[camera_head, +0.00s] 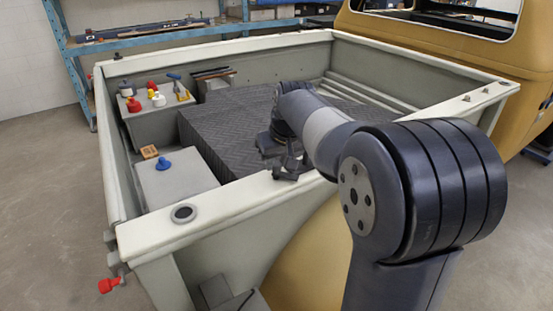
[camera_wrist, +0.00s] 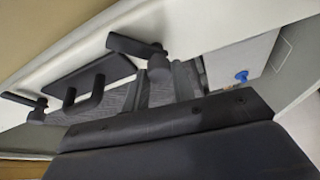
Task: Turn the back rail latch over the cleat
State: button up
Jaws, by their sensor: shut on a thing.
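My gripper (camera_head: 284,170) is at the inner edge of the near pale rail (camera_head: 235,198), at the end of my arm reaching over the truck bed. It is shut on a small dark part, taken to be the latch. In the wrist view, dark parts cluster beside the pale rail (camera_wrist: 75,58): a bar with a round end (camera_wrist: 138,46), a flat plate (camera_wrist: 92,74), a U-shaped piece (camera_wrist: 86,98) and a similar bar (camera_wrist: 24,102). I cannot tell which is latch, cleat or fingertip. My gripper is partly hidden by my arm in the head view.
A grey box with a blue knob (camera_head: 162,163) stands left of my gripper. Coloured knobs (camera_head: 155,97) sit on another box behind it. A dark ribbed cover (camera_head: 225,125) fills the bed's middle. Red-handled hardware (camera_head: 108,285) hangs outside the left corner. The tan cab is at right.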

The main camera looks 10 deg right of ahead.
aim_at(294, 174)
jog(key=n+y, duration=0.1)
jog(key=n, duration=0.1)
jog(key=n+g+y, duration=0.1)
jog(key=n, duration=0.2)
jog(key=shift+w+d+n, duration=0.1)
jog(key=shift+d+n, duration=0.05)
jog(key=shift+n, duration=0.15)
jog(key=n, duration=0.2)
jog(key=n+g+y+p, duration=0.1)
jog(key=n, duration=0.2)
jog(key=shift+w+g, duration=0.1)
jog(key=shift+g, duration=0.2)
jog(key=shift+n, duration=0.4)
jog(key=o, duration=1)
jog(key=shift+d, duration=0.1)
jog(key=v, duration=1)
jog(key=shift+d+r+b, duration=0.3)
jog(key=shift+r+b, duration=0.05)
jog(key=shift+b, duration=0.1)
jog(key=shift+f, duration=0.1)
